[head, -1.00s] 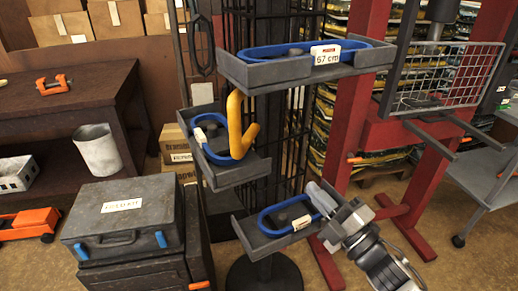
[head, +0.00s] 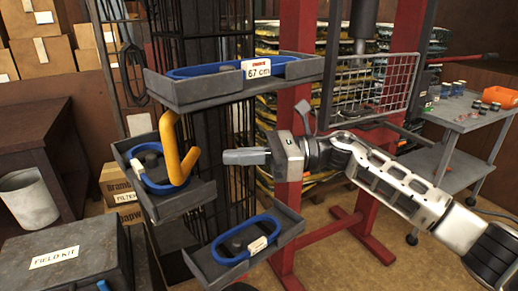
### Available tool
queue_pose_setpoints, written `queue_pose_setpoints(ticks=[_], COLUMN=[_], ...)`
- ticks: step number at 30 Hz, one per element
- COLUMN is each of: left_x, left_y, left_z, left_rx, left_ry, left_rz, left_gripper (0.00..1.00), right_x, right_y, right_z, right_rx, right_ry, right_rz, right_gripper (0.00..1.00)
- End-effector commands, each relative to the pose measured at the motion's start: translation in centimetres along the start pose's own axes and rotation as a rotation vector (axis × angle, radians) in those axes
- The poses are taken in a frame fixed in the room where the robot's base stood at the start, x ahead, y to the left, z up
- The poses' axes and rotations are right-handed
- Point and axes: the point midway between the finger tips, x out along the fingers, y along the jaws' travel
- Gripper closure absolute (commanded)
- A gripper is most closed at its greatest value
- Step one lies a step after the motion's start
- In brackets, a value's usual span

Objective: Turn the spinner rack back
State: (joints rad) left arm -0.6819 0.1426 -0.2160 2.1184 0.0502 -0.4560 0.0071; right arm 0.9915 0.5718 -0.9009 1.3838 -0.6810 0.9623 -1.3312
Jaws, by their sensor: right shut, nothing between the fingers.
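The spinner rack has a dark wire column (head: 193,45) with grey trays at several heights. The upper tray (head: 212,92) holds a blue loop belt and a "67 cm" tag. The middle-left tray (head: 180,204) holds another blue belt (head: 146,180), with a bent yellow bar (head: 170,134) standing up in front of it. The lower tray (head: 288,236) holds a third blue belt. My right gripper (head: 226,157) is shut and empty. It points left, below the upper tray and above the lower one, right of the yellow bar, with a visible gap to the bar. My left gripper is out of view.
A grey cart (head: 468,112) is at the right. A field kit case (head: 60,262) and a bin (head: 28,200) are at the lower left.

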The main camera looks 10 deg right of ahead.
Motion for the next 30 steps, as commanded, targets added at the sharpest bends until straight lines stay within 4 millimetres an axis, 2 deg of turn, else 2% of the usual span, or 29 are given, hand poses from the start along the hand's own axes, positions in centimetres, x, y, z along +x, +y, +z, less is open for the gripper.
queue_pose_setpoints(ticks=[3,9,15,26,28,30], left_x=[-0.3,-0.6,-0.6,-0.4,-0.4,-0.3], left_y=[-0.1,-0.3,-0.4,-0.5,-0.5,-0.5], left_z=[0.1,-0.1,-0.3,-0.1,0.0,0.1], left_rx=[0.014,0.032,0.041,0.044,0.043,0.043], left_ry=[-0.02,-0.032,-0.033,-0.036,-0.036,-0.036], left_rz=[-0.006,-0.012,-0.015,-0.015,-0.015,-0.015], left_gripper=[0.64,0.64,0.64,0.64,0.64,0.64], right_x=[2.8,6.0,7.3,7.5,8.3,10.0], right_y=[0.1,0.1,0.0,0.0,0.1,0.2], right_z=[0.4,0.3,0.1,0.0,-0.1,-0.2], right_rx=[0.001,0.001,0.001,0.001,0.003,0.004], right_ry=[0.0,-0.001,-0.001,-0.001,-0.001,0.0], right_rz=[0.004,0.002,-0.001,-0.001,-0.004,-0.015], right_gripper=[1.0,1.0,1.0,1.0,1.0,1.0])
